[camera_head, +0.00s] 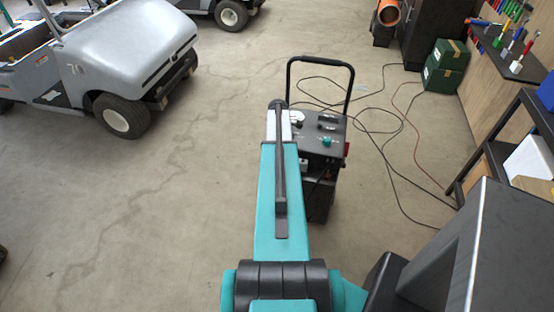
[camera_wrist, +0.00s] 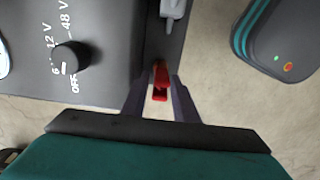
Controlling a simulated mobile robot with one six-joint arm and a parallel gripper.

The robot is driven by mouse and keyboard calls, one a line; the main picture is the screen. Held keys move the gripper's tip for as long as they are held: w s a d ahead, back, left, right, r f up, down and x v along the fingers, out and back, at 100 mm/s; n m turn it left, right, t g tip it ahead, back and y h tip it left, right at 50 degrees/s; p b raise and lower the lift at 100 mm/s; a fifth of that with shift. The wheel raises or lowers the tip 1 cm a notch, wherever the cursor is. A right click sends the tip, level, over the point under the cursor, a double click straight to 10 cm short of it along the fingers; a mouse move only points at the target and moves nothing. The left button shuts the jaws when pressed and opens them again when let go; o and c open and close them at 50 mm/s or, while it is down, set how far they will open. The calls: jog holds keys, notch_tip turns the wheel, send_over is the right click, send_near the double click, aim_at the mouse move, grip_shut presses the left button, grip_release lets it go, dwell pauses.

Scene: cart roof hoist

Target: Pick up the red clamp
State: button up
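The small red clamp (camera_wrist: 160,74) shows in the wrist view at the edge of a dark panel, beside the dial face of the charger (camera_wrist: 100,20). My gripper (camera_wrist: 161,84) has its two dark fingers on either side of the clamp, with the tips close to it. I cannot tell whether they press on it. In the head view the black wheeled charger (camera_head: 325,150) stands ahead, partly behind my arm. My gripper and the clamp cannot be made out there. A small red patch (camera_head: 347,148) shows on the charger's right side; I cannot tell what it is.
In the wrist view a dial (camera_wrist: 70,57) is left of my gripper, a light grey part (camera_wrist: 172,8) ahead, and a rounded teal-edged device (camera_wrist: 280,38) to the right. Cables (camera_head: 395,150) lie right of the charger. A grey cart (camera_head: 110,50) stands left; open floor lies between.

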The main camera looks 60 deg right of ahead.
jog(key=shift+f+p, duration=0.75)
jog(key=shift+f, duration=1.2)
jog(key=shift+a, duration=0.1)
jog(key=shift+c, duration=0.3)
grip_shut()
